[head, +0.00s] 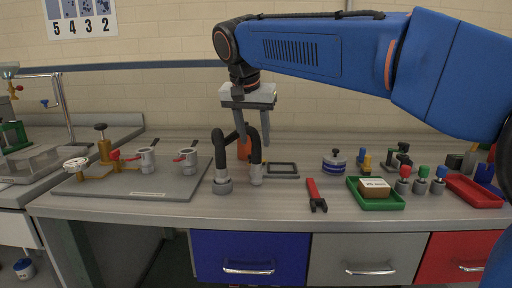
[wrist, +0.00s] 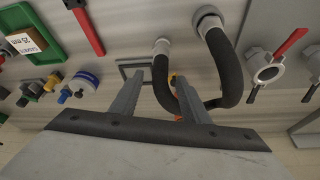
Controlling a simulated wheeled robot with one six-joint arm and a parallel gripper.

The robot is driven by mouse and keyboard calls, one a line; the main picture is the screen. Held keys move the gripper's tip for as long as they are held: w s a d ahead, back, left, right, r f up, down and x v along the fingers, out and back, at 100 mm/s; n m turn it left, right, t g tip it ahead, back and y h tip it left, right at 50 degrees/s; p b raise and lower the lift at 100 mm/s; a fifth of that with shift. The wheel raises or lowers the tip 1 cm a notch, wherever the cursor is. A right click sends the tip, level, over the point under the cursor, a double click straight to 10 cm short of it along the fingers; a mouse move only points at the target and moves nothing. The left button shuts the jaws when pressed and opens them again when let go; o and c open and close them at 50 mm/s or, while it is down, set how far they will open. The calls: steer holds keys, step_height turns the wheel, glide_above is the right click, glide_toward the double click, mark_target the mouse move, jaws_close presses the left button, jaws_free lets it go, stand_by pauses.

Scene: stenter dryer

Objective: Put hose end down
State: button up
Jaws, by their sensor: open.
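A black hose (head: 219,150) stands on the bench in an arch, left of centre. Its left end sits in a grey collar (head: 222,186) on the bench top. Its other hose end (head: 257,177), with a light grey cuff, points down at the bench; I cannot tell whether it touches. My gripper (head: 254,142) points down at the hose, its fingers apart. In the wrist view the hose (wrist: 232,70) curves behind the right finger, and the cuffed end (wrist: 161,47) shows between and beyond the fingertips. Part of the arch is hidden by the fingers.
A grey plate (head: 120,190) with valves and cups lies to the left. A dark rectangular frame (head: 282,170) and an orange object (head: 244,150) are close behind the hose. A red-handled tool (head: 315,194), a green tray (head: 376,203) and a red tray (head: 472,192) are to the right.

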steer(key=v, duration=0.6)
steer(key=shift+r, duration=0.4)
steer(key=shift+s, duration=0.2)
